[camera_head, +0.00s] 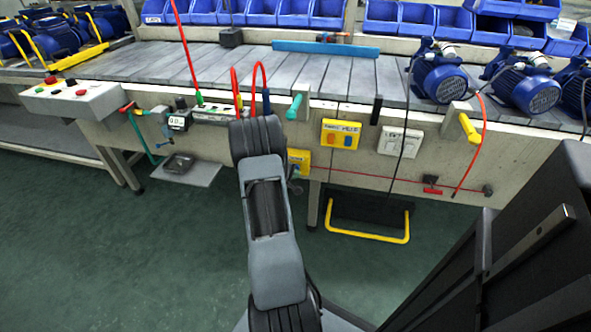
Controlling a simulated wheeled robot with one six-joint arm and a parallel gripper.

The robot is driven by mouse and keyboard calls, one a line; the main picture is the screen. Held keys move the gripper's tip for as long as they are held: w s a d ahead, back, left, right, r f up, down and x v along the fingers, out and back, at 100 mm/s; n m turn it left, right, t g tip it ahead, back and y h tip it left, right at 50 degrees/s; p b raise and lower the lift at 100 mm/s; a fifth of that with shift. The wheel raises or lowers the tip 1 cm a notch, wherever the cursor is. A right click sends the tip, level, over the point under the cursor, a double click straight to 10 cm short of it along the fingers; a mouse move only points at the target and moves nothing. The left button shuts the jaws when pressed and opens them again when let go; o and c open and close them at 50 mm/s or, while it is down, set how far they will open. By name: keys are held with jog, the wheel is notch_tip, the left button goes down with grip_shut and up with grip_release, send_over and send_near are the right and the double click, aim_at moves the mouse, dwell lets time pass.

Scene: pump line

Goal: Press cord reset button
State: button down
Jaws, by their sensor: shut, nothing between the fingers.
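A red cord (385,180) runs along the front of the bench. Its left end meets a small yellow box (299,157), partly covered by my arm; a dark part shows at its lower side, and I cannot make out a reset button. Above and right of it is a larger yellow box (340,134) with a blue and an orange button; its label is too small to read. A red T-shaped piece (431,186) sits at the cord's right part. My arm reaches up to the bench front, left of the small yellow box. My gripper is hidden behind the arm.
A grey control box (75,98) with red buttons is at left. A white socket plate (401,141), a yellow-handled lever (468,128) and hanging cables line the bench front. Blue motors (438,75) stand on top. A yellow bar (368,236) juts out low. Green floor is clear in front.

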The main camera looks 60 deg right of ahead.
jog(key=shift+w+d, duration=0.1)
jog(key=shift+d, duration=0.3)
jog(key=shift+a+b, duration=0.1)
jog(key=shift+b, duration=0.25)
dwell(0.3)
jog(key=shift+s+a+b, duration=0.25)
jog(key=shift+a+b, duration=0.15)
jog(key=shift+a, duration=0.35)
jog(key=a, duration=0.1)
jog(key=s+a+b, duration=0.1)
jog(key=a, duration=0.1)
jog(key=a+b, duration=0.1)
jog(key=shift+s+a, duration=0.25)
jog(key=shift+a, duration=0.15)
dwell(0.6)
